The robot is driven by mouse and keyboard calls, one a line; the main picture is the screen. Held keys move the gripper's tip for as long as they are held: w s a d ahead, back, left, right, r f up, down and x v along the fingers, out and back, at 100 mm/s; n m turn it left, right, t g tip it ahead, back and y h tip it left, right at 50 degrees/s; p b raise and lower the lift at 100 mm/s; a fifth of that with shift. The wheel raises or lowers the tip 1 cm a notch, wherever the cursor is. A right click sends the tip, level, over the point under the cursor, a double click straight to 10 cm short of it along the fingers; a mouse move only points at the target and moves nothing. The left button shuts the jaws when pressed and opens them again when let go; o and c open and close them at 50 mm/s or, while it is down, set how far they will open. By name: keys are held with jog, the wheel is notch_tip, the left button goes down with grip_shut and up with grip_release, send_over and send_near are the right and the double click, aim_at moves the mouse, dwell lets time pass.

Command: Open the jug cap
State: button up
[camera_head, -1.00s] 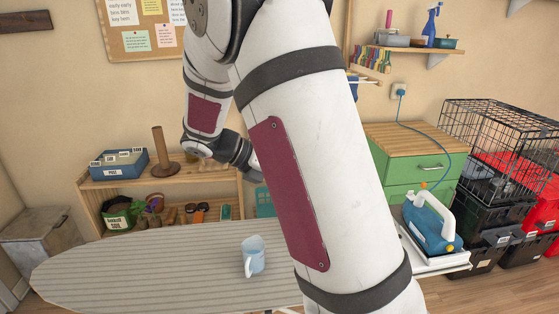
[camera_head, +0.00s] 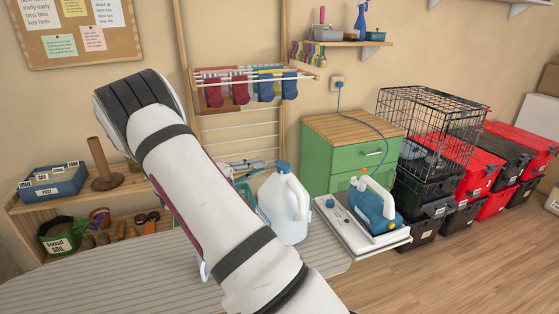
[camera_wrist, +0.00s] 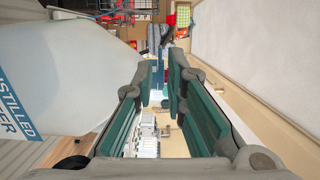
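The jug (camera_head: 287,208) is a translucent white bottle with a handle, upright at the right end of the ironing board. Its blue cap (camera_head: 283,166) is on top. In the wrist view the jug (camera_wrist: 70,75) fills the left side, with part of its distilled water label showing; I cannot make out the cap there. My gripper (camera_wrist: 161,88) has green-padded fingers that stand apart with nothing between them, beside the jug. In the head view my gripper (camera_head: 243,168) is partly hidden behind my arm, just left of the jug's top.
The striped ironing board (camera_head: 120,278) lies under my arm. A blue iron (camera_head: 375,208) stands on a white rest (camera_head: 350,228) right of the jug. A drying rack with socks (camera_head: 240,92) is behind. A green drawer cabinet (camera_head: 345,150) stands behind the iron.

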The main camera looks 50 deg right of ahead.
aim_at(276, 162)
jog(key=p+x, duration=0.1)
jog(key=x, duration=0.6)
jog(key=shift+s+d, duration=0.15)
jog(key=shift+d, duration=0.25)
grip_shut()
